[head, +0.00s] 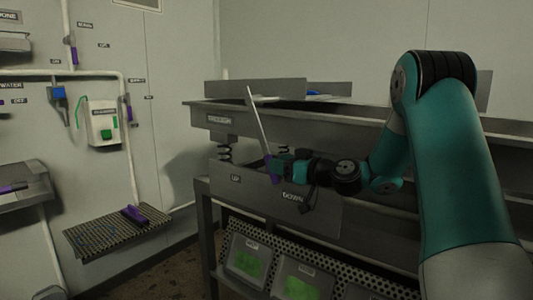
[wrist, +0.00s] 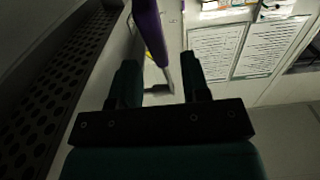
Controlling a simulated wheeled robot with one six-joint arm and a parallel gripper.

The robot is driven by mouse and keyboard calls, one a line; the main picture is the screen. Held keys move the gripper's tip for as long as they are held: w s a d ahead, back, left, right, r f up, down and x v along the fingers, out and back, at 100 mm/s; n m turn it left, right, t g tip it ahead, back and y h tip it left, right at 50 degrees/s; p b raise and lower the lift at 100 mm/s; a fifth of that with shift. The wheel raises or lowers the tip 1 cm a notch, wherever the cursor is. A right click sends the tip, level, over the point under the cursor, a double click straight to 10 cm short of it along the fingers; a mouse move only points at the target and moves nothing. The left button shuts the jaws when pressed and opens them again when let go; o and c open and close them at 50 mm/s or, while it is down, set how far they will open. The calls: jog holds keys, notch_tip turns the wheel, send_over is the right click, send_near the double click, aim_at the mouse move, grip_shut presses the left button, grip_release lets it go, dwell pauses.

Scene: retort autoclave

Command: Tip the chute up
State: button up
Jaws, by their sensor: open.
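A long grey metal trough (head: 330,110) sits above a stand at centre right in the head view, with a spring under its left end. I cannot tell for sure that it is the chute. A pale lever (head: 257,118) with a purple grip (head: 272,167) stands at its front, leaning left at the top, between the labels UP (head: 235,178) and DOWN (head: 293,196). My gripper (head: 277,167) is at the purple grip. In the wrist view, my open gripper (wrist: 160,75) has the purple grip (wrist: 149,32) between or just beyond its fingertips; contact is unclear.
At the left are a wall with pipes, a white box (head: 103,122) and a grated step (head: 110,235). Floor shows between step and stand.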

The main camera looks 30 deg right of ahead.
aim_at(267, 158)
jog(key=p+x, duration=0.1)
jog(key=x, duration=0.4)
